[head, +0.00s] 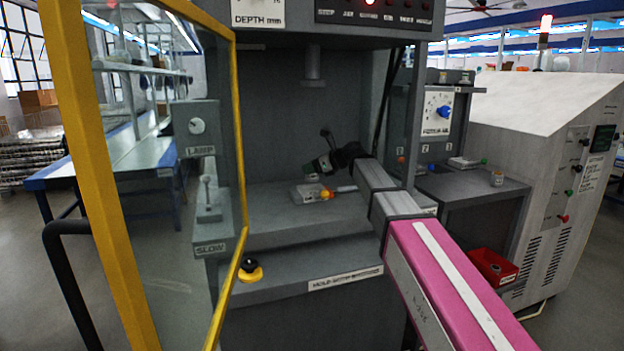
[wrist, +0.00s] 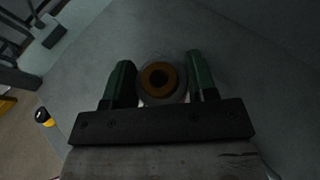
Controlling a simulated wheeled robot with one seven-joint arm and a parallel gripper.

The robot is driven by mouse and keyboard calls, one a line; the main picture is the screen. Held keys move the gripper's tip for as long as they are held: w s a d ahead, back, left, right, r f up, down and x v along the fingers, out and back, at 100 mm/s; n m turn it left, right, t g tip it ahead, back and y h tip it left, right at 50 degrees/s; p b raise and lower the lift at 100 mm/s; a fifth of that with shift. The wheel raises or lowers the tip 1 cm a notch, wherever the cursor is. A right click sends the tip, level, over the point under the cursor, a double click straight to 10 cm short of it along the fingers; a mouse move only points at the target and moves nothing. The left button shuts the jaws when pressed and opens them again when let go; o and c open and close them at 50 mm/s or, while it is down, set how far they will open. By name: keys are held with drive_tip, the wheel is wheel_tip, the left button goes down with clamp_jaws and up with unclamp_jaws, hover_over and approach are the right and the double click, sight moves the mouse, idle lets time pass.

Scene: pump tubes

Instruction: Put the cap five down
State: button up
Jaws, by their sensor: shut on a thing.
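My gripper (head: 317,166) is inside the grey press, above its bed, reaching in from the right. In the wrist view its two green fingers (wrist: 160,76) stand on either side of a round grey piece with a brown ring and dark centre, which looks like the cap (wrist: 162,97). The gripper is shut on it. No number shows on the piece. A pale block (head: 308,194) with an orange-yellow round part (head: 326,195) lies on the bed below the gripper.
The yellow-framed door (head: 95,150) stands open at the left. The press ram (head: 312,66) hangs above the gripper. A yellow-and-black button (head: 250,270) sits on the front. At the right are a side table with a small pot (head: 497,178) and a red bin (head: 493,267).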

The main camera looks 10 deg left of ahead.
sight(312, 177)
drive_tip(key=shift+w+f, duration=0.1)
drive_tip(key=shift+f, duration=2)
drive_tip(key=o, duration=1.2)
drive_tip(key=shift+f, duration=0.1)
drive_tip(key=shift+c, duration=0.2)
drive_tip(key=v, duration=1.2)
